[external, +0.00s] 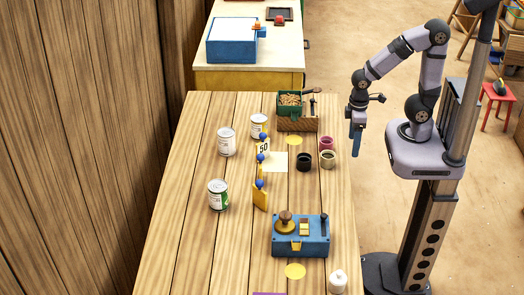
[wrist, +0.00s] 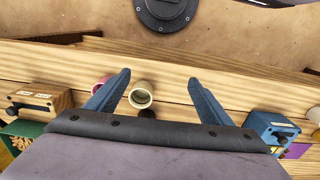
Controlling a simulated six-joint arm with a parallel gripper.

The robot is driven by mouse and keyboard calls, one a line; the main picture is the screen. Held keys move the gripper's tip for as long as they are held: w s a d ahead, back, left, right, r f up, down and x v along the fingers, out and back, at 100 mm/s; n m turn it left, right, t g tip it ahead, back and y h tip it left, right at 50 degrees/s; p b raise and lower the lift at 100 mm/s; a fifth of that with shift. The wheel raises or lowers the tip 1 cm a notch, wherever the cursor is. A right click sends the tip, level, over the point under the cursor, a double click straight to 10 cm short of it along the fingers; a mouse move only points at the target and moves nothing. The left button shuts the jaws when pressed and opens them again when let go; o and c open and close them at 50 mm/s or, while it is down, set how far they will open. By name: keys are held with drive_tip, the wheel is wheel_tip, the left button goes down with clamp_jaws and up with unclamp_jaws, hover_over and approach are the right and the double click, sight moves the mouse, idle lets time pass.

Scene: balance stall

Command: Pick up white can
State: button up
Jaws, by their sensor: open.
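Three whitish cans stand on the left side of the table in the external view. One plain white can (external: 227,142) is at the middle left, a smaller-looking one (external: 258,125) is behind it to the right, and a can with a green patch (external: 218,195) is nearer the front. My gripper (external: 357,130) hangs off the table's right edge, well apart from all three. In the wrist view my gripper (wrist: 160,76) has its two blue fingers spread with nothing held. None of these cans can be made out in the wrist view.
A cream cup (external: 328,159), a pink cup (external: 326,143) and a black cup (external: 304,162) stand near the right edge. Yellow number stands with blue balls (external: 260,172), a blue box (external: 300,236) and a green bin (external: 290,104) are also on the table (external: 180,250). A white jar (external: 338,281) is at the front.

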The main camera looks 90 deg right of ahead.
drive_tip(key=w+d+r+n+t+h+b, duration=0.1)
drive_tip(key=w+d+r+n+h+b, duration=0.15)
drive_tip(key=w+n, duration=0.6)
drive_tip(key=w+d+r+n+t+h+b, duration=0.1)
drive_tip(key=w+d+n+h+b, duration=0.2)
drive_tip(key=w, duration=1.1)
drive_tip(key=w+a+n+t+h+b, duration=0.2)
drive_tip(key=w+a+n+h+b, duration=0.15)
drive_tip(key=w+n, duration=0.4)
drive_tip(key=w+a+n+t+h+b, duration=0.25)
drive_tip(key=w+a+n, duration=0.2)
drive_tip(key=w, duration=0.65)
approach(229, 138)
drive_tip(key=shift+g+h, duration=0.25)
drive_tip(key=x, duration=0.5)
drive_tip(key=shift+f, duration=0.15)
drive_tip(key=shift+p+x, duration=1.05)
drive_tip(key=shift+x, duration=2.15)
drive_tip(key=shift+a, duration=0.1)
drive_tip(key=c, duration=1.4)
drive_tip(key=shift+w, duration=0.1)
